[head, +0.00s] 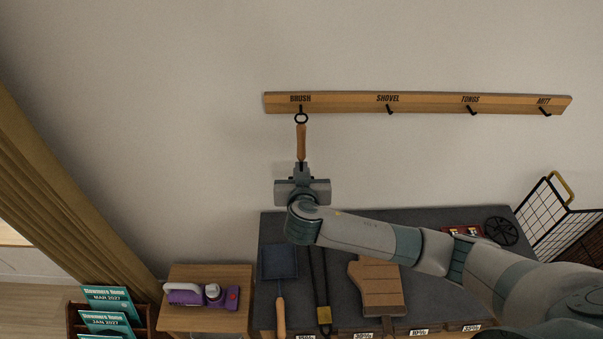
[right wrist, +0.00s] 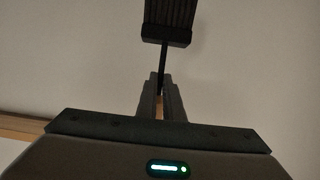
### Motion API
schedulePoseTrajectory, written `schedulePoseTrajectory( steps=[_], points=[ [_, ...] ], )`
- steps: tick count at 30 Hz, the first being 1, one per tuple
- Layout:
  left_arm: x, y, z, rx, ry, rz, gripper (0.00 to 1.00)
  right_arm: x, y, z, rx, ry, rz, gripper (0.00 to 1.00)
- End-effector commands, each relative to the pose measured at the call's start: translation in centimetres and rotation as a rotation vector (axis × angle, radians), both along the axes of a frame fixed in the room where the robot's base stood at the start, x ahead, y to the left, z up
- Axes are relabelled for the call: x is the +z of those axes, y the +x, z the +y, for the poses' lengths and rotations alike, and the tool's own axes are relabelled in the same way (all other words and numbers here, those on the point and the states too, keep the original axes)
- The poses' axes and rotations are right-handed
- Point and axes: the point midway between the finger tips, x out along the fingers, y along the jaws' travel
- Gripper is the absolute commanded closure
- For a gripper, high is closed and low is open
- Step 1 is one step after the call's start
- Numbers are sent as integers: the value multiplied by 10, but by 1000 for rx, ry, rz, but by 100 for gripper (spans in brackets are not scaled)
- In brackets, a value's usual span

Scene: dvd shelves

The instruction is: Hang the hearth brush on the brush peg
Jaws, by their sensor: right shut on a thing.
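The hearth brush (head: 301,141) has a wooden handle, upright against the wall, with a dark ring at its top. My right gripper (head: 301,168) is shut on the brush below the handle. In the right wrist view the brush's dark bristle head (right wrist: 168,22) and thin black shaft show, with the right gripper's fingers (right wrist: 160,97) closed around the shaft. The brush peg (head: 301,108) is under the word BRUSH. The ring overlaps the peg's lower end; I cannot tell whether it is around the peg. My left gripper is not in view.
The wooden rail (head: 345,103) carries other empty pegs to the right. Below are a dark tabletop (head: 340,222) with a shovel (head: 279,265), tongs (head: 318,270) and a mitt (head: 377,290). A side table (head: 200,319) holds a purple device. Wall around the brush is clear.

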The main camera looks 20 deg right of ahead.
Motion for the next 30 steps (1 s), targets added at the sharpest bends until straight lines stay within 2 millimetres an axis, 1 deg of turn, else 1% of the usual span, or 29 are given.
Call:
schedulePoseTrajectory(
  steps=[18, 21, 30],
  points=[
    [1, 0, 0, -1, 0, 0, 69, -2, 30, -9, -1, -2, -1, 100],
    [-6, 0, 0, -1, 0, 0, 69, -9, 33, -9, 0, 2, 0, 100],
    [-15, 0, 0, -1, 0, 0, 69, -14, 40, -11, 0, 2, 0, 100]
  ],
)
